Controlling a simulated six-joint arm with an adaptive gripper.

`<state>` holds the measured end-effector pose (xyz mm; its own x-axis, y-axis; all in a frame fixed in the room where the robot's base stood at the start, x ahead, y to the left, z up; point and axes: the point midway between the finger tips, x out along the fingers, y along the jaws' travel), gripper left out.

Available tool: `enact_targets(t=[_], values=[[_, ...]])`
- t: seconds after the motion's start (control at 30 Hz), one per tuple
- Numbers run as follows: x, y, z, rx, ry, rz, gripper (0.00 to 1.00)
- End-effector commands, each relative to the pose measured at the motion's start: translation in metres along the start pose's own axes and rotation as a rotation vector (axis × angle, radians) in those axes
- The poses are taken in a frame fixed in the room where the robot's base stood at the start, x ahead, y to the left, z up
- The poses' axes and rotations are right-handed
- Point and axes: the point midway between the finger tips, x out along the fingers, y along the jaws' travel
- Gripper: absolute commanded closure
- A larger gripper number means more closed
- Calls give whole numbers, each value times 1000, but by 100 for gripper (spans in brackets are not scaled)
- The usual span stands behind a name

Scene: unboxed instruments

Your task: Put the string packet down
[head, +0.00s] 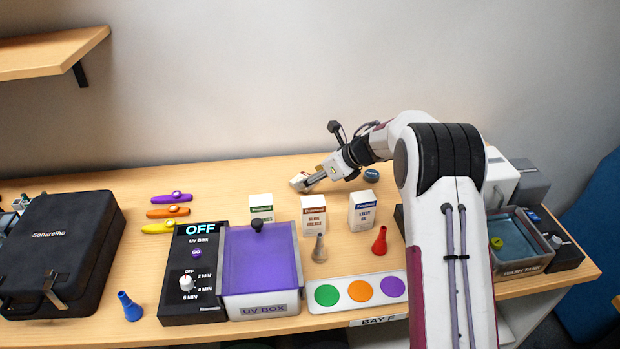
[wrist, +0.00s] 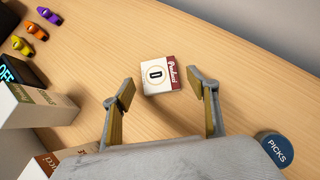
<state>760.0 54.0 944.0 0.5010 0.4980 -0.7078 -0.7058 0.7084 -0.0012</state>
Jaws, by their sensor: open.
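The string packet, a small white box with a dark red band and a "D" in a ring, lies on the wooden table; it shows in the wrist view (wrist: 158,76) and at the back of the table in the head view (head: 298,181). My gripper (wrist: 160,100) is open, its two fingers standing apart on either side of the packet's near end. The packet lies just beyond and partly between the fingertips, with gaps showing at both sides. In the head view my gripper (head: 308,183) reaches down beside the packet and partly hides it.
A round blue picks tin (wrist: 277,149) sits right of my gripper. Upright product boxes (head: 313,215) stand in front. Purple, orange and yellow kazoos (head: 168,212) lie left, near the UV box (head: 262,270) and a black case (head: 62,250). The table behind the kazoos is clear.

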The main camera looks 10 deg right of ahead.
Motion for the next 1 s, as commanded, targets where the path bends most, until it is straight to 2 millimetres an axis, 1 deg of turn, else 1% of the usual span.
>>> enact_targets(t=[0.6, 0.8, 1.0], values=[[-82, 0, 0, 0, -1, -1, 41], [-100, 0, 0, 0, -1, 0, 41], [-105, 1, -1, 0, 1, 2, 41]])
